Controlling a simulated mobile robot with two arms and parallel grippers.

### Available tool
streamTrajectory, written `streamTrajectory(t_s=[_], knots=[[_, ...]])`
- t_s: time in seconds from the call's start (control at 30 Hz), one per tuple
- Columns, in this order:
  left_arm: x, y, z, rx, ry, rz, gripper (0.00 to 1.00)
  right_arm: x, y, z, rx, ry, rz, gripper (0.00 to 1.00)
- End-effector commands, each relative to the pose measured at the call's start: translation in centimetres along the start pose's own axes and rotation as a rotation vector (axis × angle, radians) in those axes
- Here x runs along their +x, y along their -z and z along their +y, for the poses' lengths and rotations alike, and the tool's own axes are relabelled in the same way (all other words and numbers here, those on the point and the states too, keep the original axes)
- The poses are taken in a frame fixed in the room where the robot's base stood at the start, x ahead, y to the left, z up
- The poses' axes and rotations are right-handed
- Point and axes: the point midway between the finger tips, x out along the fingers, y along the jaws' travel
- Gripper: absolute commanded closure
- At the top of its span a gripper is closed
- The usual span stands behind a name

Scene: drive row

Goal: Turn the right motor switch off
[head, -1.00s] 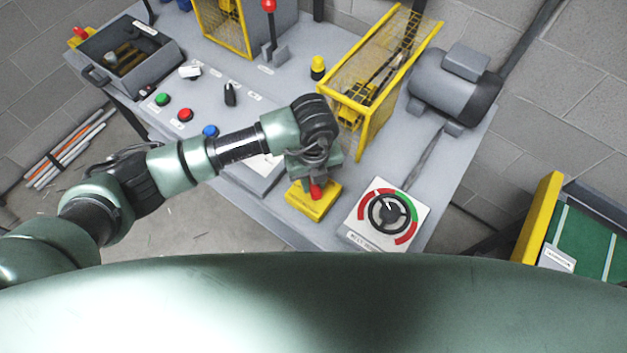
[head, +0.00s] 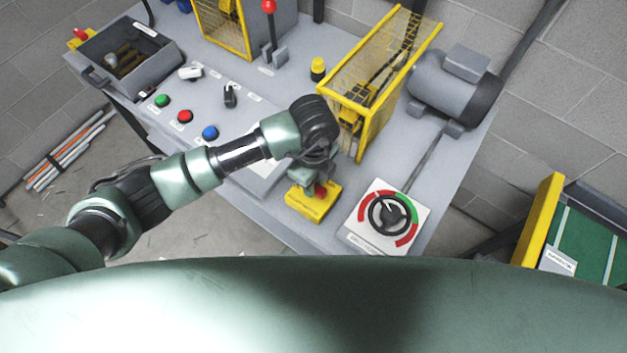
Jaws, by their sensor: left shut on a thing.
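A yellow switch box (head: 303,203) with a red handle (head: 320,191) and a label on its front sits at the near edge of the grey bench. My left gripper (head: 318,183) reaches down over this box from above and is shut on the red handle. The gripper and wrist hide part of the handle and the box's back. A black rotary switch (head: 230,96) stands on the panel further left, clear of the arm. My right gripper is not in view.
A round dial (head: 390,214) with red and green arcs is just right of the yellow box. A yellow mesh guard (head: 372,85) and a grey motor (head: 450,88) stand behind. Green (head: 162,100), red (head: 185,116) and blue (head: 210,132) buttons lie left of the arm.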

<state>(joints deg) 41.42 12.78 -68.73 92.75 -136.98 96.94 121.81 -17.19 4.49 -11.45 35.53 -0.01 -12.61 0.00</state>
Motion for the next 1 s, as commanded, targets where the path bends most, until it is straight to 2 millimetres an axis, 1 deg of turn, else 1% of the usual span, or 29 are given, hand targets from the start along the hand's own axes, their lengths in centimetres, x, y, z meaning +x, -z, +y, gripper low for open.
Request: streamTrajectory(t_s=[0.47, 0.5, 0.53, 0.57, 0.87, 1.0], knots=[[-0.2, -0.1, -0.2, -0.017, 0.005, -0.002, 1.0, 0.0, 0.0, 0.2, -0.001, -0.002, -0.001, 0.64], [-0.2, -0.1, -0.2, -0.018, 0.005, -0.002, 0.68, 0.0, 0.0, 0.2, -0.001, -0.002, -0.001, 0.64], [-0.2, -0.1, -0.2, -0.017, 0.005, -0.002, 0.6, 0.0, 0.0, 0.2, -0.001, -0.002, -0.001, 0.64], [-0.2, -0.1, -0.2, -0.017, 0.005, -0.002, 0.55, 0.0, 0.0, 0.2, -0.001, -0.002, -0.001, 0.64], [-0.1, 0.0, -0.1, -0.014, 0.002, -0.001, 0.55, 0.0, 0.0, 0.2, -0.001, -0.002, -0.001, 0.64], [-1.1, -0.1, -0.2, -0.014, 0.005, -0.001, 0.55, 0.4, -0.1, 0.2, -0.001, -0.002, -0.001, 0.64]])
